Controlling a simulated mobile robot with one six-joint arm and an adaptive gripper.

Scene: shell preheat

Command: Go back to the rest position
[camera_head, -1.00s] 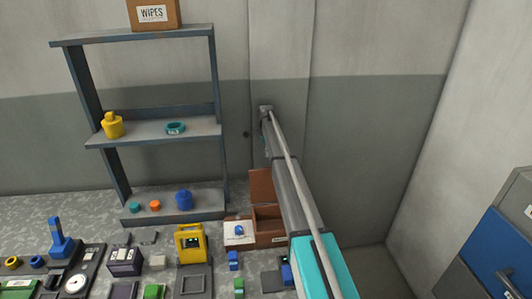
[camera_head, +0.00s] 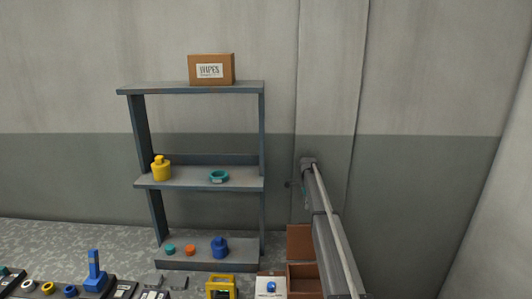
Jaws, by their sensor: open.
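My arm (camera_head: 335,245) reaches from the lower right up and away to a joint in front of the back wall. My gripper does not show; the far end of the arm is small and its far side is hidden. Nothing held can be made out.
A shelf rack (camera_head: 190,88) stands left of my arm, bearing a wipes box (camera_head: 211,70), a yellow bottle (camera_head: 161,169), a teal ring (camera_head: 219,176) and a blue jar (camera_head: 220,247). An open brown box (camera_head: 302,277) is close beside my arm. The floor's right side is clear.

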